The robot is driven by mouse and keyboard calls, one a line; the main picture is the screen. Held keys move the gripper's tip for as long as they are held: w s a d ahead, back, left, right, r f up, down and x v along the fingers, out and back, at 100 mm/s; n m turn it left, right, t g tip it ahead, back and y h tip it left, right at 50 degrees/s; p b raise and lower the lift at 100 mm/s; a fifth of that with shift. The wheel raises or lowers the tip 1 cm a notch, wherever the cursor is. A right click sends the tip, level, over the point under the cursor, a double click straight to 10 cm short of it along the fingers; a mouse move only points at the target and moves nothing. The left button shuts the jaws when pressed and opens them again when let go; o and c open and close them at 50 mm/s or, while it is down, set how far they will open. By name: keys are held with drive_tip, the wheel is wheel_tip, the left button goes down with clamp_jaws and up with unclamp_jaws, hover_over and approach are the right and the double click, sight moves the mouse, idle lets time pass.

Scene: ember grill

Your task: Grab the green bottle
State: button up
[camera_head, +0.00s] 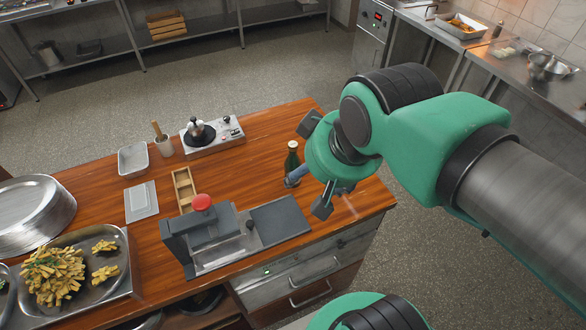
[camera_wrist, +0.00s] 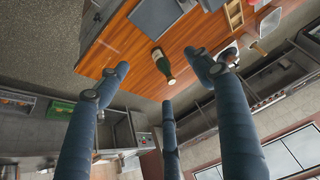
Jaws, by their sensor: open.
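The green bottle (camera_head: 292,160) stands upright near the right end of the wooden counter (camera_head: 250,155). Its lower part is partly hidden by a gripper finger in the head view. In the wrist view the bottle (camera_wrist: 162,66) lies ahead of the fingertips, roughly between them, with a pale label on its body. My gripper (camera_head: 318,190) is over the counter's right end, beside the bottle. In the wrist view its three blue-grey fingers (camera_wrist: 162,88) are spread apart and nothing is between them.
A dark board (camera_head: 279,220) lies in front. Bare counter surrounds the bottle's back and left.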

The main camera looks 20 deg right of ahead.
drive_tip(key=w, duration=0.1)
drive_tip(key=m+g+p, duration=0.1)
drive_tip(key=g+p, duration=0.5)
drive_tip(key=p, duration=0.6)
hover_over(293, 155)
drive_tip(key=w, duration=0.1)
drive_tip(key=f, duration=1.2)
drive_tip(key=shift+w+d+f, duration=0.1)
drive_tip(key=shift+d+f, duration=0.1)
drive_tip(key=shift+d, duration=0.05)
drive_tip(key=shift+w+f, duration=0.1)
drive_tip(key=shift+f, duration=0.15)
drive_tip(key=shift+f, duration=0.1)
drive_tip(key=shift+f+b, duration=0.45)
drive_tip(key=shift+f, duration=3.75)
